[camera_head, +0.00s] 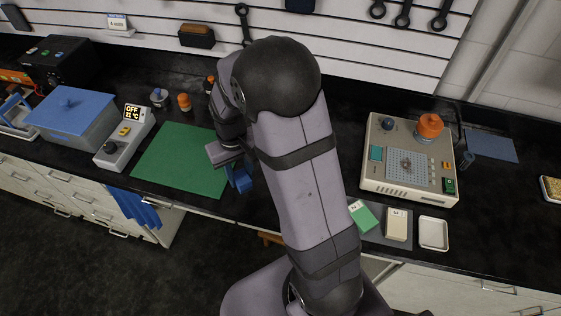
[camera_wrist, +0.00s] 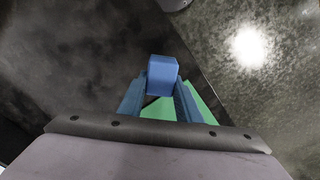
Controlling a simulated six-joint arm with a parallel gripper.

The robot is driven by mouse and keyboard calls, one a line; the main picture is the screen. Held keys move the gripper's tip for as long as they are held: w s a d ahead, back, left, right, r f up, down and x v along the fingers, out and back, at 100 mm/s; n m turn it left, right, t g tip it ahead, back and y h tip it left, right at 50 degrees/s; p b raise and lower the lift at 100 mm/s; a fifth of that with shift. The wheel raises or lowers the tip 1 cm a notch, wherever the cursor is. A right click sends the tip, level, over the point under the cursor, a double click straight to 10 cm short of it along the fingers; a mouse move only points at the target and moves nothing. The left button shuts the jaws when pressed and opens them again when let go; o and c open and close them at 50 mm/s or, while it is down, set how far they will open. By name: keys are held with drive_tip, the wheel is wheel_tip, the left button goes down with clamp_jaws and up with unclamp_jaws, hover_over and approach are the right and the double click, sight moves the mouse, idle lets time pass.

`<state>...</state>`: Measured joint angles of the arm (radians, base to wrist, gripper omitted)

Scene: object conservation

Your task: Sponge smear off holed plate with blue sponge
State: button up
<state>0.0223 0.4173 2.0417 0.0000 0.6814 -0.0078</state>
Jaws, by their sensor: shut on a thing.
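My gripper (camera_head: 240,182) is over the right edge of the green mat, left of my arm. In the wrist view its two blue fingers are shut on a blue block (camera_wrist: 162,74), which looks like the blue sponge. In the head view, sponge and fingers are both blue and hard to tell apart. The holed plate (camera_head: 393,172) is a pale perforated panel on top of a beige device, right of my arm. A dark brownish smear (camera_head: 406,164) lies near its middle. My gripper is well away from the plate.
The beige device (camera_head: 379,133) carries an orange knob (camera_head: 429,126). In front lie a green block (camera_head: 362,216), a cream block (camera_head: 398,225) and a white tray (camera_head: 433,233). The green mat (camera_head: 180,160) is bare. A blue-lidded box (camera_head: 75,110) and control unit (camera_head: 123,146) stand left.

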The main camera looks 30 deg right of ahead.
drive_tip(key=w+d+r+m+p, duration=0.1)
drive_tip(key=w+d, duration=0.1)
drive_tip(key=d, duration=0.5)
drive_tip(key=w+d+r+m+p, duration=0.1)
drive_tip(key=w+d, duration=0.1)
drive_tip(key=d, duration=0.4)
drive_tip(key=m+p, duration=0.4)
drive_tip(key=m, duration=0.3)
approach(404, 152)
drive_tip(key=shift+s+f+b, duration=0.2)
drive_tip(key=shift+f+b, duration=2.45)
drive_tip(key=shift+f, duration=0.55)
drive_tip(key=shift+s+a+r, duration=0.1)
drive_tip(key=shift+s+a, duration=0.1)
drive_tip(key=shift+a, duration=0.05)
drive_tip(key=shift+c, duration=0.4)
drive_tip(key=shift+s+a+b, duration=0.5)
drive_tip(key=shift+s+a, duration=0.35)
drive_tip(key=shift+a, duration=0.05)
drive_tip(key=shift+s+a+b, duration=1)
drive_tip(key=shift+s+a, duration=0.85)
drive_tip(key=shift+w+d+r, duration=0.1)
drive_tip(key=shift+w+d, duration=0.15)
drive_tip(key=shift+w+d+p, duration=1.8)
drive_tip(key=shift+w+d, duration=0.95)
wheel_tip(404, 152, up, 8)
drive_tip(key=p, duration=0.5)
